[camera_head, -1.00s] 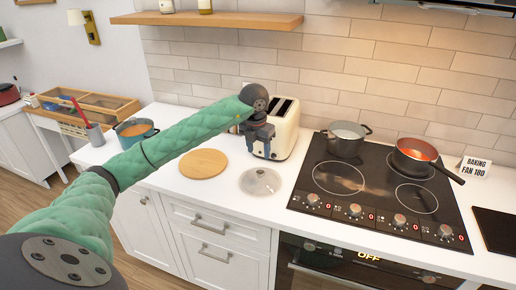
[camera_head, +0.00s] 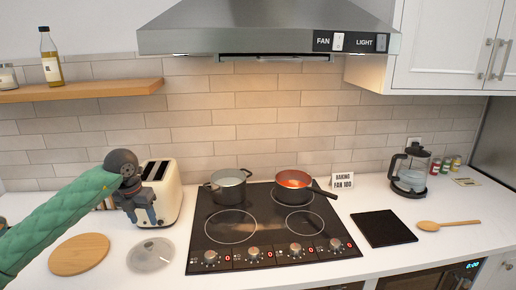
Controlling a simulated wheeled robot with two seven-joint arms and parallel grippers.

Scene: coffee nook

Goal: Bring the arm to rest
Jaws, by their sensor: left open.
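My left arm, in a green padded sleeve, comes in from the left. My left gripper (camera_head: 144,216) points down above the counter, in front of the cream toaster (camera_head: 165,190). It is open, and I see nothing between its fingers. A clear glass lid (camera_head: 151,256) lies on the counter below it, apart from the fingers. My right gripper is not in view.
A round wooden board (camera_head: 79,254) lies left of the lid. The hob (camera_head: 268,245) holds a grey pot (camera_head: 229,187) and an orange-red pan (camera_head: 293,181) at its back. A hood (camera_head: 265,30) hangs above.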

